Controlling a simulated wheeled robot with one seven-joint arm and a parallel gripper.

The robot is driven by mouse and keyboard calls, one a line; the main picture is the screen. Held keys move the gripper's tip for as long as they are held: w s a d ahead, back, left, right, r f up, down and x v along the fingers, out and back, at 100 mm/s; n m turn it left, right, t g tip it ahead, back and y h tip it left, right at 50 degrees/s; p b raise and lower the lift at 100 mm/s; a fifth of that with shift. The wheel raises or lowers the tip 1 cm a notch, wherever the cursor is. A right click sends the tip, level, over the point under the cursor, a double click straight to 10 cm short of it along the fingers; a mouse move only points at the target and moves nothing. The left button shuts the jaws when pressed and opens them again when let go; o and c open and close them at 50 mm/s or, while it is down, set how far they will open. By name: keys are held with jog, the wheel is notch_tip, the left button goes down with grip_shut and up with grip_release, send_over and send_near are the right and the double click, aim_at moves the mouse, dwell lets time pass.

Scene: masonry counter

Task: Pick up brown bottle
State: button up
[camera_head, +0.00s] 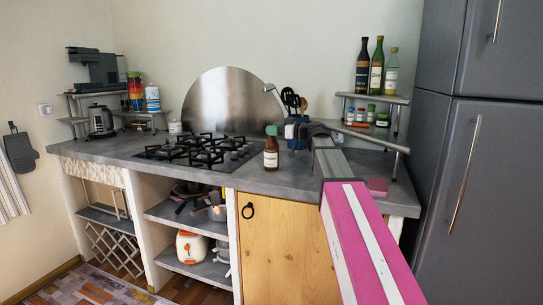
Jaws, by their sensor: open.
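The brown bottle (271,154) stands upright on the grey counter, near its front edge and just right of the gas hob. It has a pale label and a dark cap. My arm reaches in from the lower right. My gripper (274,131) is open and sits at about the height of the bottle's top. It overlaps the bottle's cap in the picture, but I cannot tell whether they touch. No object shows held in it. The fingers are small and partly hidden by the wrist.
The gas hob (197,150) lies left of the bottle. Black utensils (291,99) stand behind my wrist. A corner shelf (372,98) at right holds several bottles, with jars below. A pink block (377,186) lies at the counter's right. The grey fridge (473,150) bounds the right side.

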jog(key=x, duration=0.3)
jog(key=shift+a+f, duration=0.1)
grip_shut()
dwell(0.4)
